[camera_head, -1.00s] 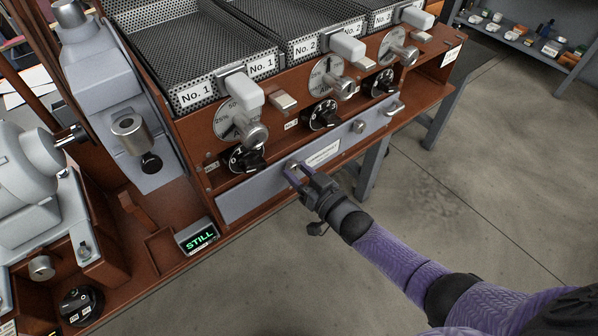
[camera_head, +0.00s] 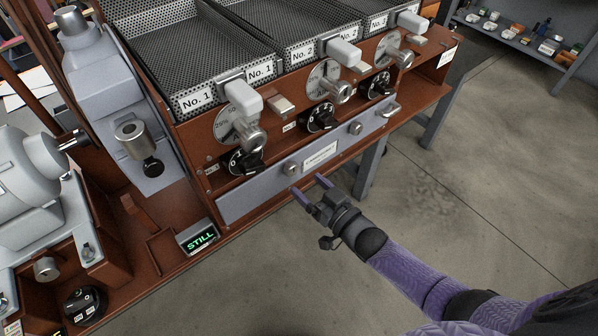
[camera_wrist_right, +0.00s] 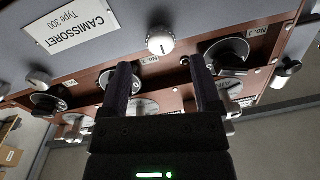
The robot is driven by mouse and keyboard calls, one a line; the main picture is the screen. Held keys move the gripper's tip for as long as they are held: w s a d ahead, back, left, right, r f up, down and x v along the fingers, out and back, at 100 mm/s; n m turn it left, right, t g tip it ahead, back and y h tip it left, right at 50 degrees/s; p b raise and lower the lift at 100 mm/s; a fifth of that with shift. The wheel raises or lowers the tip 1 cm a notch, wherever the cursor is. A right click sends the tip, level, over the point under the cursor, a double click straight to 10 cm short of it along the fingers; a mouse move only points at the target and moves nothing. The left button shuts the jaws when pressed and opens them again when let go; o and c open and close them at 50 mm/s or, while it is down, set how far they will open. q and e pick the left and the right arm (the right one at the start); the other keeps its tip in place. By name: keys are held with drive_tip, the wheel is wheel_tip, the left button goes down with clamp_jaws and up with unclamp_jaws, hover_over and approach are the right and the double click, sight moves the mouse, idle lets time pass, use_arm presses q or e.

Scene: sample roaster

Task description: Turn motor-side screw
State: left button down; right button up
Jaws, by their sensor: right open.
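A small silver screw knob (camera_head: 291,169) sits on the grey front panel (camera_head: 250,195), left of the white name plate (camera_head: 320,155). It is the one nearer the grey motor (camera_head: 25,165). My right gripper (camera_head: 310,187) is open and empty, just in front of and below this screw, apart from it. In the right wrist view, which looks upside down, the screw (camera_wrist_right: 160,40) shows as a pale round knob with a short dark mark. It lies beyond the gap between the two open fingers (camera_wrist_right: 160,68). My left gripper is not in view.
A second screw (camera_head: 355,128) is right of the plate, with a metal handle (camera_head: 389,108) beyond. Black dials (camera_head: 244,161) and silver levers project above the panel. A display reading STILL (camera_head: 198,237) stands lower left. Open floor lies in front.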

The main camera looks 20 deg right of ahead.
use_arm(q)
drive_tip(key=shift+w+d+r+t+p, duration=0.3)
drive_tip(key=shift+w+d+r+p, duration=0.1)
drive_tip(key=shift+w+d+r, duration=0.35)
use_arm(e)
drive_tip(key=v, duration=0.5)
drive_tip(key=shift+s+d, duration=0.1)
drive_tip(key=shift+s, duration=0.2)
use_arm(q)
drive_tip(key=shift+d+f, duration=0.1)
